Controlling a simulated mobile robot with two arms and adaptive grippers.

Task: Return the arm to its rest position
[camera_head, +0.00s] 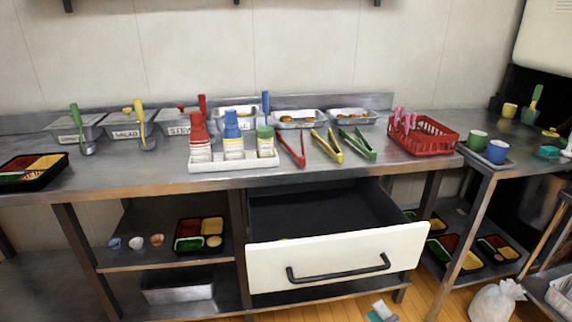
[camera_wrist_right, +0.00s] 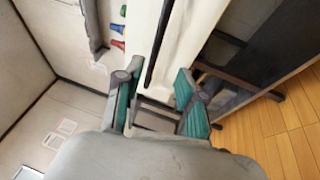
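My right gripper (camera_head: 382,311) shows at the bottom edge of the head view, low in front of the open drawer (camera_head: 335,252). In the right wrist view, its two teal-padded fingers (camera_wrist_right: 156,88) are spread apart with nothing held between them. A white panel with a black bar, which looks like the drawer front and handle, lies beyond the fingers. The gripper looks apart from the handle (camera_head: 338,270), though the exact gap is hard to judge. The drawer is pulled out, and its visible dark inside looks mostly empty. My left gripper is not in view.
The steel counter (camera_head: 130,180) above holds a white bottle rack (camera_head: 235,163), several tongs, food pans and a red basket (camera_head: 425,148). A white bag (camera_head: 497,300) stands on the wooden floor at right. The drawer juts out from the counter.

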